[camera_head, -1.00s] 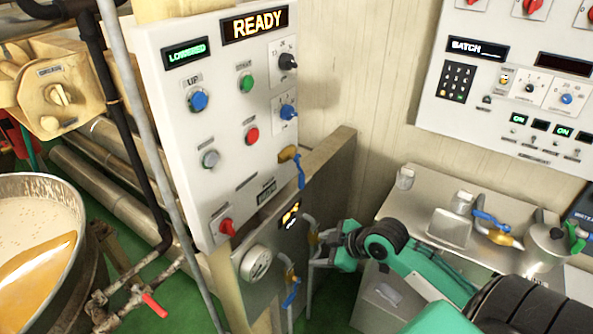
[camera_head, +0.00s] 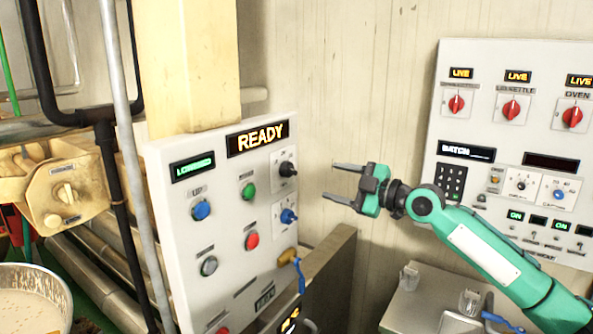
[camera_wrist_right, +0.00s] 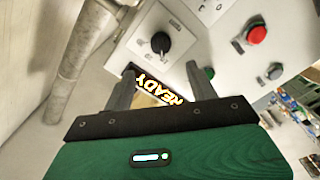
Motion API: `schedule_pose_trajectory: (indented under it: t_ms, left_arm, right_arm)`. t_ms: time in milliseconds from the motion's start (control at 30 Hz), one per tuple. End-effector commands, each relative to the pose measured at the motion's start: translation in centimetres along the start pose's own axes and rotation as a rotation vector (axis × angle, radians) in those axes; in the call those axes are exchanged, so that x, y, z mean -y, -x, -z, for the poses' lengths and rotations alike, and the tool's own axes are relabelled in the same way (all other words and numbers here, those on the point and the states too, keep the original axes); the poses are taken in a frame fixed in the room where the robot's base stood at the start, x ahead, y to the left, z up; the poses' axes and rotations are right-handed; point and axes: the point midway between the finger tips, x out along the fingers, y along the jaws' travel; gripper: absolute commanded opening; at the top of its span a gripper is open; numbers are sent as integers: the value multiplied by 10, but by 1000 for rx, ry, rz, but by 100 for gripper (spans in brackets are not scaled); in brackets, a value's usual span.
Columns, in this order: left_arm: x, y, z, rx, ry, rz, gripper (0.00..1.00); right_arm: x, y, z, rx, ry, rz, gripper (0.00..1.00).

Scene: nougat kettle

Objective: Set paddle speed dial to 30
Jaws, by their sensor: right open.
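The white control panel (camera_head: 228,215) shows LOWERED and READY displays. Two dials sit on its right side: a black-knobbed dial (camera_head: 288,169) above a blue-knobbed dial (camera_head: 288,215). Their labels are too small to read, so I cannot tell which is paddle speed or its exact setting. My right gripper (camera_head: 331,181) is open and empty, to the right of the dials, its fingers pointing left towards the panel. In the right wrist view, the black dial (camera_wrist_right: 160,42) lies beyond the open fingers, not between them. My left gripper is not in view.
The panel also carries a green button (camera_head: 249,191), a red button (camera_head: 252,241) and a blue button (camera_head: 201,211). A second panel (camera_head: 450,120) with red switches hangs at right. A steel table (camera_head: 425,300) stands below my right arm. A kettle (camera_head: 30,300) is at lower left.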

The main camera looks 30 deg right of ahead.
Motion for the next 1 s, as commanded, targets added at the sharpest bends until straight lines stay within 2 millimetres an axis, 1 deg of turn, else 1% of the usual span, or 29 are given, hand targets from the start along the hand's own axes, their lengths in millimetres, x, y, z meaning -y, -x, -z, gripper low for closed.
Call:
schedule_pose_trajectory:
  t_ms: [33,567,1000]
  left_arm:
    - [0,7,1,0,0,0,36]
    - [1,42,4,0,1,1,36]
    - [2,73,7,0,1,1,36]
  right_arm:
    - [-4,-5,2,1,2,0,58]
    - [-4,-55,2,0,-3,-3,58]
    - [-2,-106,1,1,-3,-1,58]
